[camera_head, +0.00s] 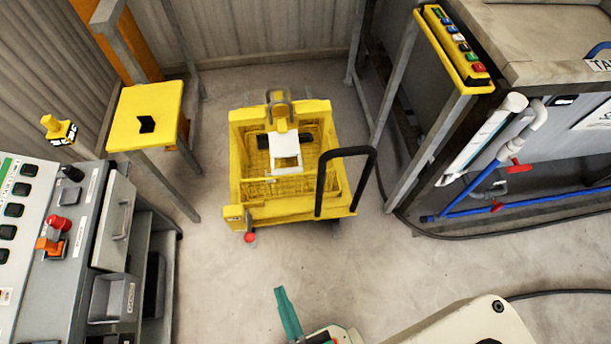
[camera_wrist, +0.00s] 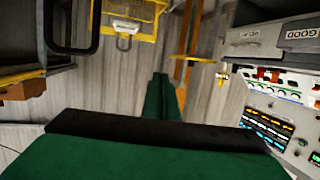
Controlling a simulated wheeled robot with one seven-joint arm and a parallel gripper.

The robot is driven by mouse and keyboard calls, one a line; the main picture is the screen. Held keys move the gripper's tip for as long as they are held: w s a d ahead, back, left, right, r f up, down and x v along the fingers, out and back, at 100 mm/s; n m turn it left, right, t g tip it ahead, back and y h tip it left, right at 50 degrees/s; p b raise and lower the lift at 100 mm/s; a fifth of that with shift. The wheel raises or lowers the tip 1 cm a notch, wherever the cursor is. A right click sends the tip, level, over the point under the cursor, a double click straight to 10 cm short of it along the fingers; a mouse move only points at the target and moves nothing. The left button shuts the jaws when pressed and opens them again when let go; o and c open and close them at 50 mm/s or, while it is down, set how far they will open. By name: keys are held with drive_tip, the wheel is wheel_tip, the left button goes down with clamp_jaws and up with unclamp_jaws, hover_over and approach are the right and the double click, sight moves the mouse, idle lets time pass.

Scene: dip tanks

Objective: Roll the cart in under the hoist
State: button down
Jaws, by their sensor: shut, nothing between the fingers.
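A yellow cart (camera_head: 285,208) with a wire basket stands on the floor in the middle of the head view. Its black loop handle (camera_head: 348,153) rises at its near right. A white piece and a grey-and-yellow hook-like part (camera_head: 278,108) show over the cart; I cannot tell whether this part belongs to the hoist. My gripper (camera_head: 280,291) is shut and empty, nearer to me than the cart and apart from it. In the wrist view, my green fingers (camera_wrist: 160,78) are together. The black handle (camera_wrist: 71,50) shows at upper left there.
A control cabinet (camera_head: 85,235) stands at left, with a yellow-topped stand (camera_head: 165,100) behind. Grey frame posts flank the cart. A tank bench (camera_head: 550,75) with a yellow button box (camera_head: 448,50), pipes and a floor cable is at right. Floor (camera_head: 220,290) before the cart is clear.

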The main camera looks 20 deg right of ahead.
drive_tip(key=shift+f, duration=0.1)
drive_tip(key=w+d+f+m+g+h, duration=0.1)
drive_tip(key=w+d+f+m+h, duration=0.4)
drive_tip(key=d+f+m, duration=0.35)
drive_tip(key=w+d+f+m+g+h, duration=0.1)
drive_tip(key=w+d+f+m+h, duration=0.35)
drive_tip(key=d+m, duration=0.65)
drive_tip(key=w+d+f+m+g+h, duration=0.2)
drive_tip(key=w+d+f+m+h, duration=0.2)
drive_tip(key=d+f+m, duration=0.55)
drive_tip(key=w+d+r+n, duration=0.1)
drive_tip(key=w+d+r, duration=0.1)
drive_tip(key=w+d, duration=0.7)
drive_tip(key=shift+w, duration=0.85)
drive_tip(key=shift+w, duration=0.1)
